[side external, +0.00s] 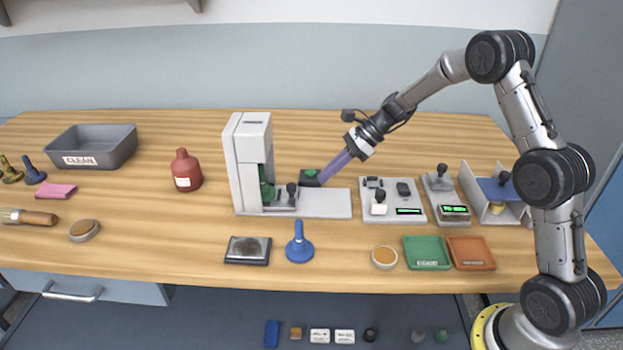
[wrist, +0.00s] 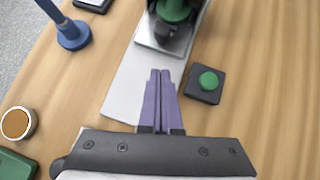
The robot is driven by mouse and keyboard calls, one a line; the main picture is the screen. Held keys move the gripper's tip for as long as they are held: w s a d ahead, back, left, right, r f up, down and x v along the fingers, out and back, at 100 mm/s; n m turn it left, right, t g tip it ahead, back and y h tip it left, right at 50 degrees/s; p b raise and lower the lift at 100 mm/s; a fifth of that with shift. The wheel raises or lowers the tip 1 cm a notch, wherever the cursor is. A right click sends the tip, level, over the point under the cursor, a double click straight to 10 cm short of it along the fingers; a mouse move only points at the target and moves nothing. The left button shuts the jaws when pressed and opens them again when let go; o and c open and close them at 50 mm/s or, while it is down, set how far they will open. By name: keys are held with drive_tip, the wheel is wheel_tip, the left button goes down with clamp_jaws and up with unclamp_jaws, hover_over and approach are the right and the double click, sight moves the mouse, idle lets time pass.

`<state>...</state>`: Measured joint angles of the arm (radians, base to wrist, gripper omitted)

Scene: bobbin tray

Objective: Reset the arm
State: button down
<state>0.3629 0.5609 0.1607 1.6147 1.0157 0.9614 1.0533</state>
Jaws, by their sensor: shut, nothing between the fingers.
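My gripper (side external: 322,181) reaches in from the right and points down to the left, its purple fingers in front of the black box with a green button (side external: 309,176). In the wrist view my gripper (wrist: 160,73) has its two fingers side by side, shut and empty. They show over the light grey base plate (wrist: 125,98) of the white press-like machine (side external: 247,150). The green button box also shows in the wrist view (wrist: 205,84), just right of the fingertips. I cannot tell whether the fingertips touch anything.
A control panel (side external: 411,216) and a small device with a lever (side external: 441,211) stand right of the plate. A red bottle (side external: 186,176) stands left; the back right is clear.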

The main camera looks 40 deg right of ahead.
drive_tip(key=v, duration=0.8)
drive_tip(key=s+a+r+n, duration=0.3)
drive_tip(key=a+r, duration=0.4)
drive_tip(key=r, duration=0.3)
drive_tip(key=s+a+r+n+h, duration=0.2)
drive_tip(key=s+a+r+n, duration=0.3)
drive_tip(key=s, duration=0.5)
drive_tip(key=s+a+f+n+h, duration=0.1)
drive_tip(key=s+n+h, duration=0.2)
drive_tip(key=s+n, duration=0.7)
drive_tip(key=s+d+f+n+h, duration=0.1)
drive_tip(key=s+d+f+n, duration=0.1)
drive_tip(key=s+f+n, duration=0.1)
drive_tip(key=s+d+f+n+t+h, duration=0.1)
drive_tip(key=s+d+f+n, duration=0.2)
drive_tip(key=s, duration=0.3)
drive_tip(key=shift+s+f+h, duration=0.2)
drive_tip(key=shift+s+h, duration=0.1)
drive_tip(key=shift+h, duration=0.1)
